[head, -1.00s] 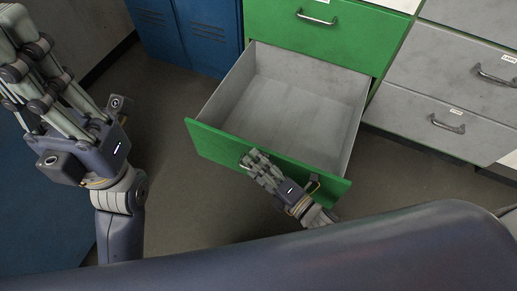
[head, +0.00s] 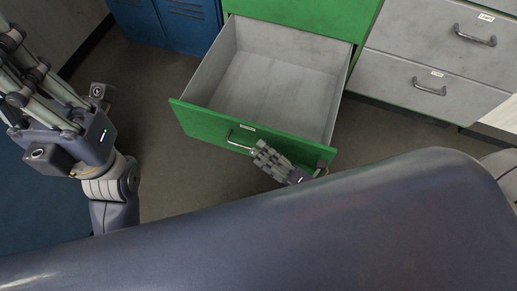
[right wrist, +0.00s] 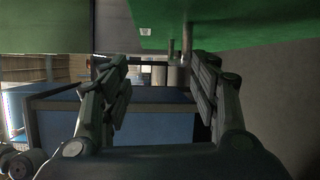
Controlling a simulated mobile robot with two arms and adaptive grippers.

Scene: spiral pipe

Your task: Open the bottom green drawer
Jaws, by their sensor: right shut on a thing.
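The bottom green drawer (head: 205,123) stands far out of its cabinet in the head view. Its grey inside (head: 275,85) is empty. Its metal handle (head: 238,143) is on the front panel, and its left part shows uncovered. My right gripper (head: 262,155) is at the right part of the handle and shut on it, hiding that part. In the right wrist view, the handle's post (right wrist: 187,40) shows near my fingers, below the green panel (right wrist: 245,22). My left gripper (head: 22,75) is raised at the left, away from the drawer, its fingertips partly cut off.
Grey drawers (head: 400,75) stand to the right, closed. Blue lockers (head: 185,22) stand behind on the left. Another green drawer front (head: 310,12) is above the open one. Bare floor (head: 165,165) lies left of the open drawer.

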